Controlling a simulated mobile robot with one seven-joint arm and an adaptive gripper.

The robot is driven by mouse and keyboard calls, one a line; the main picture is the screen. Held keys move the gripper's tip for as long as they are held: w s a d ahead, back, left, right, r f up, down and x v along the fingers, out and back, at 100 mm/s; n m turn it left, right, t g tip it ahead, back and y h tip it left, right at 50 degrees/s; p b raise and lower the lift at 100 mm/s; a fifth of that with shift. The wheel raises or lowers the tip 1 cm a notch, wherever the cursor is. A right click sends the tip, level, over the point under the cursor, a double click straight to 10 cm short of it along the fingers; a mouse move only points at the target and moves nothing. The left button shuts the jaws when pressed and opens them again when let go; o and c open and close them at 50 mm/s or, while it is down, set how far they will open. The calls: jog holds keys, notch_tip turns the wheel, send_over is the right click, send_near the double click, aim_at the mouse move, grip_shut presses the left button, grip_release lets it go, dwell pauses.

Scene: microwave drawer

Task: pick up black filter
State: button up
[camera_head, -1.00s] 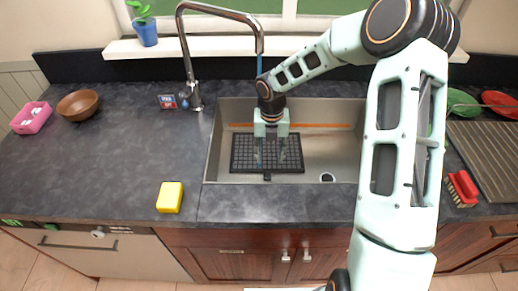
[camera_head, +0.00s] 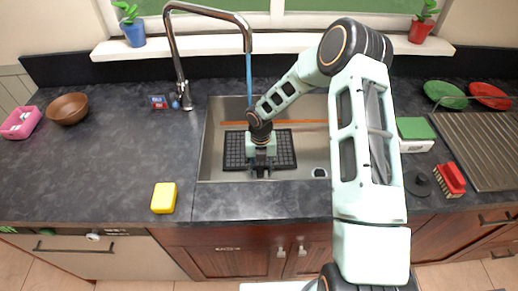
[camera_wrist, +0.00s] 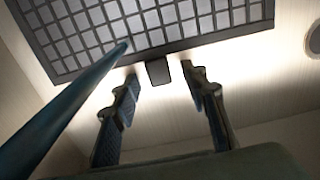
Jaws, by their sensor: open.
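The black filter (camera_head: 287,155) is a flat square grid lying in the sink in the head view. It has a small tab at its front edge, and it fills the top of the wrist view (camera_wrist: 150,20). My gripper (camera_head: 260,170) is over the filter's front edge in the head view. In the wrist view my gripper (camera_wrist: 163,88) is open, with one finger on each side of the filter's tab (camera_wrist: 158,71). The tab lies between and slightly beyond the fingertips. I cannot tell whether the fingers touch it.
The steel sink (camera_head: 314,108) surrounds the filter, and its front wall is close to my gripper. A blue water stream (camera_head: 249,78) falls from the faucet (camera_head: 172,50) beside my arm. A yellow sponge (camera_head: 163,198) lies on the counter.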

jog(key=shift+c, duration=0.5)
grip_shut()
notch_tip(320, 180, up, 10)
jog(key=shift+b, duration=0.35)
jog(key=c, duration=0.6)
grip_release()
grip_shut()
